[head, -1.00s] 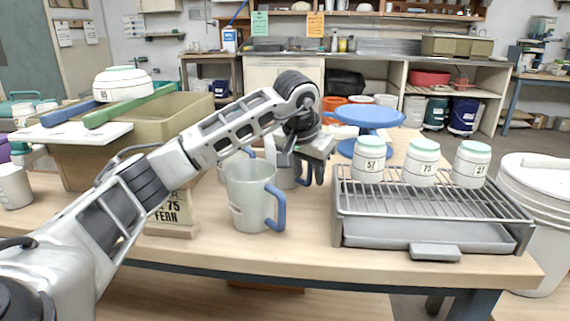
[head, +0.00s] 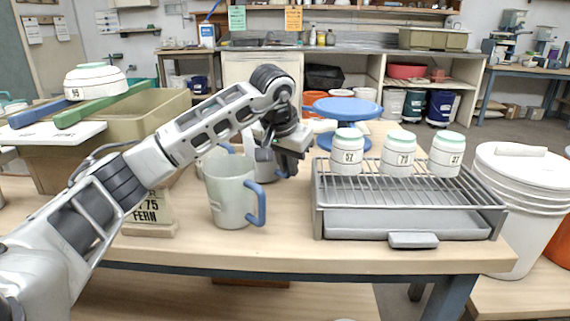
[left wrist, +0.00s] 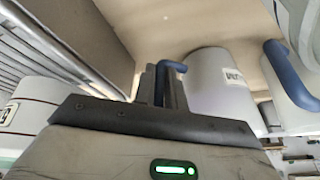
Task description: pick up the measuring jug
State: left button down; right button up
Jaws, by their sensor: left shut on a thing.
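A grey jug (head: 264,166) with a label and a blue handle stands on the table, partly hidden behind my left arm and a nearer jug. In the left wrist view its pale body (left wrist: 215,88) shows, with the blue handle (left wrist: 172,66) between my fingers. My left gripper (head: 286,170) is shut on that handle, at the jug's right side. The nearer pale green jug (head: 230,192), also blue-handled, stands upright in front of it. Another pale rim and blue handle show behind, mostly hidden. My right gripper is not in view.
A wire rack over a grey tray (head: 410,222) stands at right, with several numbered white jars (head: 398,157) on it. A blue turntable (head: 345,109) is behind. A sign block (head: 150,229) and a tan bin (head: 140,127) stand left.

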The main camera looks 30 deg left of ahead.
pick_arm(q)
jog(key=shift+r, duration=0.85)
notch_tip(320, 180, up, 4)
jog(key=shift+r+p, duration=0.15)
jog(key=shift+p, duration=0.5)
jog(key=shift+r, duration=0.75)
jog(key=shift+r+p, duration=0.4)
jog(key=shift+r, duration=0.65)
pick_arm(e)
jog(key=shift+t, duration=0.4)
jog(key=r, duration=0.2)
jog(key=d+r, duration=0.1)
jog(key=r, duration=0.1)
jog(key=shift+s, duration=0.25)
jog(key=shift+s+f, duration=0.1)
